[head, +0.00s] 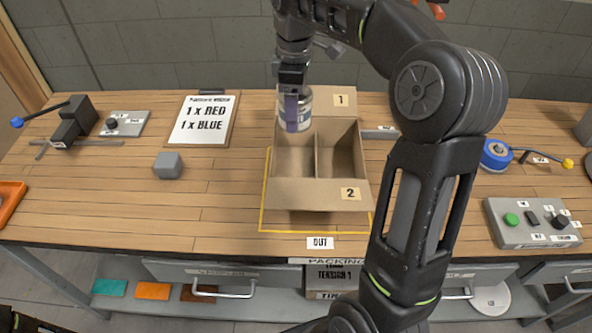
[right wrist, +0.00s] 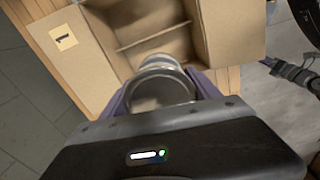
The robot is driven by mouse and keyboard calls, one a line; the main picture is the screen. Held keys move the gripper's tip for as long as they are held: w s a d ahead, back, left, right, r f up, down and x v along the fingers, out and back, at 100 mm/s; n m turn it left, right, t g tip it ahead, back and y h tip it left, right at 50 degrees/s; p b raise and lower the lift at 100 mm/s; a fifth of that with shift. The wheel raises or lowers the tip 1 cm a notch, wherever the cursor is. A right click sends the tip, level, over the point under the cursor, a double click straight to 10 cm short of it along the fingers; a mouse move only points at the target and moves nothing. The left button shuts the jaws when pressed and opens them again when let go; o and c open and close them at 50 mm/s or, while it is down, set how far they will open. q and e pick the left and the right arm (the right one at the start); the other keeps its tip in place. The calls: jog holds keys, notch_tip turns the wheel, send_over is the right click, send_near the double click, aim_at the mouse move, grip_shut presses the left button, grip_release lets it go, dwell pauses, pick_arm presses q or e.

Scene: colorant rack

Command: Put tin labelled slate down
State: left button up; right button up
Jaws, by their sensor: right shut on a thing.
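The tin (head: 303,108), silver-white with a purple-grey band in front of it, is held upright at the far left part of the open cardboard box (head: 318,195). My right gripper (head: 291,100) comes down from above and is shut on the tin. In the right wrist view the tin's round top (right wrist: 162,90) sits between the two purple fingers, with the box beneath and beyond it. The label's text cannot be read. I cannot tell whether the tin touches the box floor. My left gripper is not in view.
The box has a divider and flaps marked 1 (head: 341,100) and 2 (head: 350,194); its right compartment looks empty. A clipboard (head: 203,121) reads 1 x RED, 1 x BLUE. A grey block (head: 168,165) lies left. A button panel (head: 533,221) and blue reel (head: 496,154) stand right.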

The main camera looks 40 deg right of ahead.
notch_tip(320, 180, down, 4)
jog(key=b, duration=0.3)
notch_tip(320, 180, down, 9)
jog(key=shift+r+p, duration=0.1)
jog(key=shift+p, duration=0.55)
jog(key=shift+f, duration=0.3)
notch_tip(320, 180, down, 4)
jog(key=shift+r, duration=0.2)
jog(key=shift+f, duration=0.45)
jog(key=shift+f, duration=0.1)
jog(key=o, duration=1.8)
jog(key=shift+f, duration=0.1)
jog(key=shift+c, duration=0.2)
